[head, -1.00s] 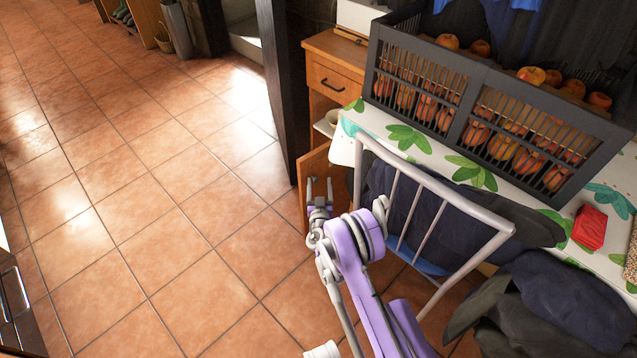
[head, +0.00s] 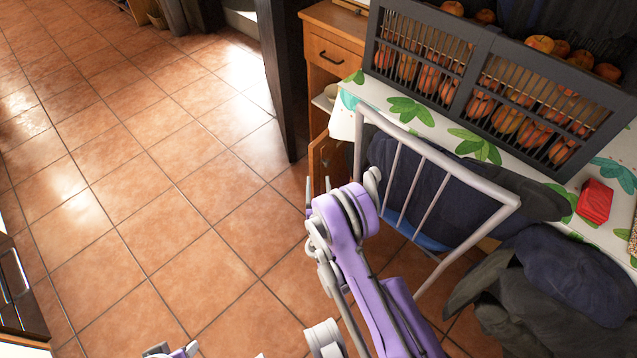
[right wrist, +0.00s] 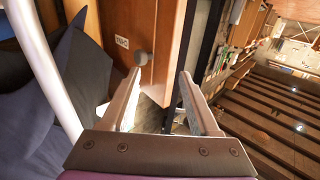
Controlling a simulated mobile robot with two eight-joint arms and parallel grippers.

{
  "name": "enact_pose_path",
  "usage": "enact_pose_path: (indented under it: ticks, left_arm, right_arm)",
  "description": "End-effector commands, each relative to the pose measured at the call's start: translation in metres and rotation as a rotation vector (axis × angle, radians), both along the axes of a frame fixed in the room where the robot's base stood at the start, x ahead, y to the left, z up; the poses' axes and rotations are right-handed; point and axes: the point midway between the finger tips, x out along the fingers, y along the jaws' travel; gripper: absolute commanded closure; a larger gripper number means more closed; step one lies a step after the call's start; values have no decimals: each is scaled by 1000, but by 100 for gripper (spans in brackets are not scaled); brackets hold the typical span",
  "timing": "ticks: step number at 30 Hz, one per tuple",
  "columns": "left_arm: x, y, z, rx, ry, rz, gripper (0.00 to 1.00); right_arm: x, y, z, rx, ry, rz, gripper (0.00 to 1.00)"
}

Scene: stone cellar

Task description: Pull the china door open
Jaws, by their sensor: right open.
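The china door (head: 321,158) is a wooden cabinet door below a drawer, beside the table. It stands ajar, and a shelf with a pale bowl shows above it. In the right wrist view, a small label (right wrist: 122,42) and a round grey knob (right wrist: 143,58) sit on the wooden door (right wrist: 172,32). My right gripper (right wrist: 160,74) is open and empty. Its left fingertip is close to the knob; contact is unclear. In the head view, my right gripper (head: 318,190) is partly hidden by its purple arm. Purple and grey parts of mine, apparently the left gripper (head: 172,351), enter at the bottom edge.
A metal chair (head: 437,158) with dark clothing stands right of my right arm, close to it. The table (head: 398,108) holds a crate (head: 478,78) of apples and a red packet (head: 596,201). A dark post (head: 280,80) stands left of the cabinet. The tiled floor at left is clear.

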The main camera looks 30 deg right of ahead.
Motion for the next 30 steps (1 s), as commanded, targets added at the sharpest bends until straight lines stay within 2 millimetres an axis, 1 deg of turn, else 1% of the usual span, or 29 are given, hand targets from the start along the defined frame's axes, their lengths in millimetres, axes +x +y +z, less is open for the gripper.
enact_pose_path:
  ticks: [1,5,9,10,12,15,17,20,23,26,30]
  left_arm:
    - [0,0,0,0,0,0,50]
    - [0,0,-2,0,0,0,50]
    - [1,0,-5,0,1,0,50]
    - [1,0,-6,0,1,0,50]
    - [1,0,-8,0,1,0,50]
    - [2,0,-10,0,1,0,50]
    - [2,0,-11,0,1,0,50]
    - [2,0,-14,0,2,0,50]
    - [3,0,-16,0,2,0,50]
    - [3,0,-18,0,2,0,50]
    - [4,0,-21,0,1,0,50]
  right_arm:
    - [0,0,-1,3,2,0,49]
    - [-1,-3,-9,63,25,-5,72]
    - [-5,-6,-30,233,78,-2,97]
    - [-6,-5,-35,281,88,2,100]
    - [-8,0,-44,392,105,20,100]
    - [-9,8,-50,547,106,51,100]
    - [-9,14,-50,638,93,72,100]
    - [-8,23,-43,785,52,111,100]
    - [-8,27,-29,922,-18,144,100]
    - [-8,26,-11,1048,-111,168,100]
    - [-11,13,19,1206,-274,173,100]
